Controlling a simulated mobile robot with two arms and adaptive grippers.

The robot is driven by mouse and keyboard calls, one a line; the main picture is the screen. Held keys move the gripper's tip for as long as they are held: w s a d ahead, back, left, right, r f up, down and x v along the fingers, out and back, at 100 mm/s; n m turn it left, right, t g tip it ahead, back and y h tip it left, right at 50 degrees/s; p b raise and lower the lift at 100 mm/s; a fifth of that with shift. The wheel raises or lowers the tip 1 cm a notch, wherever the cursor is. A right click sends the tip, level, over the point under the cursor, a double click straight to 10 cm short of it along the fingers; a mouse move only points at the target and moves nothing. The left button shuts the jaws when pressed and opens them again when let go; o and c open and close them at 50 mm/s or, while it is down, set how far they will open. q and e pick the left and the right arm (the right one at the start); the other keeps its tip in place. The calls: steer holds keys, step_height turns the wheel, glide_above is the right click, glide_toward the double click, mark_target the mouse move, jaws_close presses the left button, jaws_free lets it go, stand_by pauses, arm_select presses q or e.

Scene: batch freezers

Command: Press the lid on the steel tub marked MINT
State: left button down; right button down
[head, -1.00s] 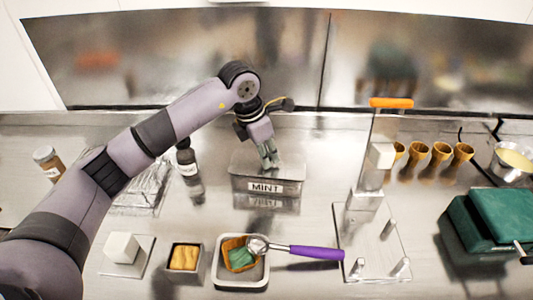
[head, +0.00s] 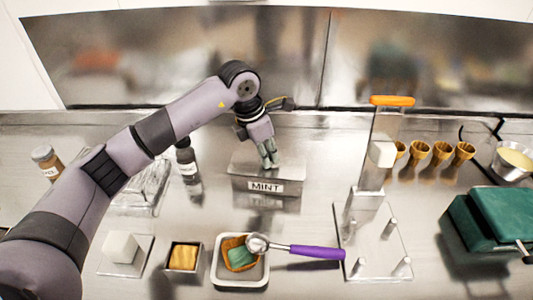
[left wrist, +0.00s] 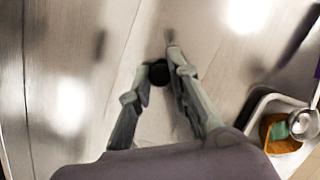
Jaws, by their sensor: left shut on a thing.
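The steel tub (head: 266,198) with a white MINT label stands on the steel counter in the middle of the head view. A flat steel lid (head: 245,170) lies over its top; I cannot tell whether its rim is fully seated. In the left wrist view, the fingers (left wrist: 166,70) are shut on the lid's dark round knob (left wrist: 158,73). The fingers hide part of the knob and lid. My right gripper is not in view.
In front stands a white tray (head: 222,283) with a waffle piece, green ice cream and a purple-handled scoop (head: 315,252). A dark bottle (head: 188,163) is left of the tub. A clear stand (head: 375,245) and several cones (head: 441,152) are to the right.

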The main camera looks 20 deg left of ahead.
arm_select(q)
steer(key=c, duration=1.4)
jaws_free()
steer(key=shift+o, duration=0.4)
steer(key=o, duration=0.4)
steer(key=shift+r, duration=0.1)
steer(key=shift+r+p, duration=1.85)
steer(key=shift+r, duration=1.6)
